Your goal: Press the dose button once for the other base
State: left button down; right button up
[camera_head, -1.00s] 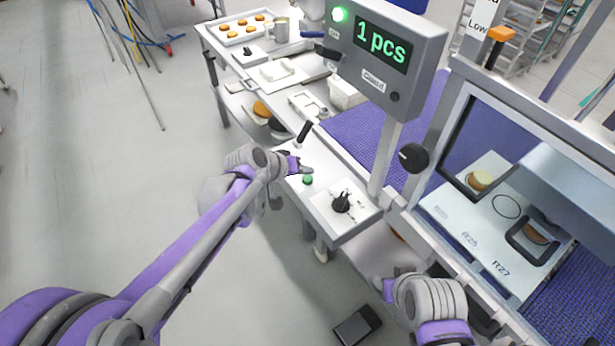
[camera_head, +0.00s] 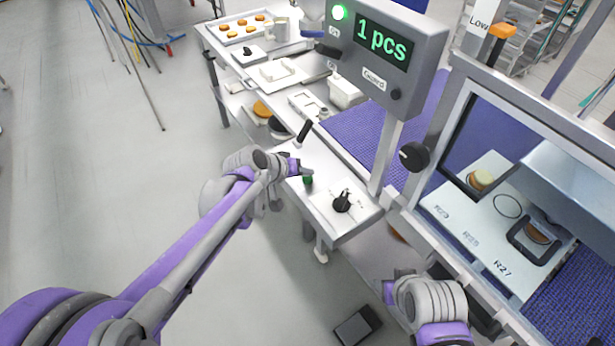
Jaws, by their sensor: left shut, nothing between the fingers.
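The green button (camera_head: 308,182) sits on the white control panel (camera_head: 322,213). My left gripper (camera_head: 306,171) is shut and empty, its tip right at the button's upper edge and covering part of it; I cannot tell whether it presses the button down. The display (camera_head: 382,46) reads "1 pcs" beside a lit green lamp (camera_head: 340,12). Inside the windowed machine, one round (camera_head: 481,180) lies on the plate and another (camera_head: 537,233) sits in a dark holder. My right gripper (camera_head: 389,290) is low at the machine's front; its jaws are unclear.
A black knob (camera_head: 342,202) and an upright black lever (camera_head: 304,132) are on the panel near my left gripper. A purple belt (camera_head: 352,135) runs behind. A tray of rounds (camera_head: 242,28) stands at the far left.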

aim_at(305, 181)
pick_arm(q)
jog(key=shift+f+b, duration=0.4)
jog(key=shift+f, duration=0.2)
pick_arm(e)
jog(key=shift+s+f, duration=0.15)
jog(key=shift+f, duration=0.25)
pick_arm(q)
jog(key=shift+r, duration=0.1)
dwell(0.3)
jog(key=shift+r+p, duration=0.65)
jog(key=shift+r, duration=0.25)
pick_arm(e)
jog(key=shift+w+r, duration=0.25)
jog(key=shift+r, duration=0.5)
pick_arm(q)
jog(key=shift+r, duration=0.1)
jog(key=shift+w+r+p, duration=0.1)
jog(key=shift+r+p, duration=1.3)
jog(key=shift+r, duration=1.1)
jog(key=shift+f, duration=0.1)
pick_arm(e)
jog(key=r, duration=0.2)
jog(key=w+r, duration=0.1)
jog(key=shift+w+r, duration=0.2)
jog(key=shift+r, duration=0.15)
